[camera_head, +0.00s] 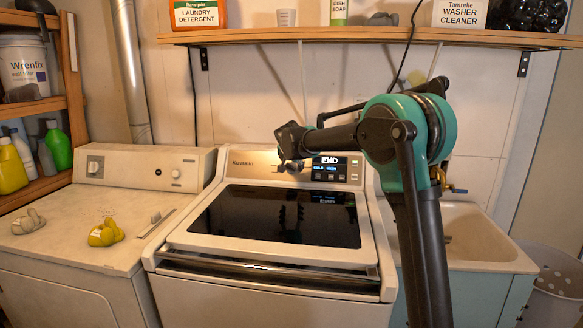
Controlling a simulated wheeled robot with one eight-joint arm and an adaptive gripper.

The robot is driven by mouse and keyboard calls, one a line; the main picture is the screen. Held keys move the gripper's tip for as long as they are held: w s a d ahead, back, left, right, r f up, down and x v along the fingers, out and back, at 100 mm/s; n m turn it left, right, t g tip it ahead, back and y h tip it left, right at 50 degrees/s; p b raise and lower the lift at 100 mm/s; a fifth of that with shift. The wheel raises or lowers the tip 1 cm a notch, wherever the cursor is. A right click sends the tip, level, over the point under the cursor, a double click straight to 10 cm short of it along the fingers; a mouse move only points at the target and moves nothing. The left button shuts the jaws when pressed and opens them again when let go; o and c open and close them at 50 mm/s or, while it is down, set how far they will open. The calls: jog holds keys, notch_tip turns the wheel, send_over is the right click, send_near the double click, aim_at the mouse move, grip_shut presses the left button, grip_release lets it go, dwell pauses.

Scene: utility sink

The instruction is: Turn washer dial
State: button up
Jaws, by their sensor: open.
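The washer (262,255) stands in the middle, with a dark glass lid and a control panel at its back. Its lit display (323,171) reads END. My gripper (282,151) is open in front of the panel, just left of the display. It covers the part of the panel where a dark rounded shape shows at its lower edge; I cannot tell whether this is the dial or a finger. No clear view of the dial shows, and I cannot tell whether my gripper touches it. My arm reaches in from the right.
A dryer (75,245) with its own knob (94,167) stands left, with yellow gloves (106,233) on top. A sink (470,235) is at the right. A shelf (300,35) with bottles and boxes runs above. The washer lid is clear.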

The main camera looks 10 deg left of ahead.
aim_at(292, 166)
jog(key=shift+x, duration=2)
jog(key=shift+s, duration=0.1)
jog(key=c, duration=1.2)
jog(key=shift+o, duration=0.2)
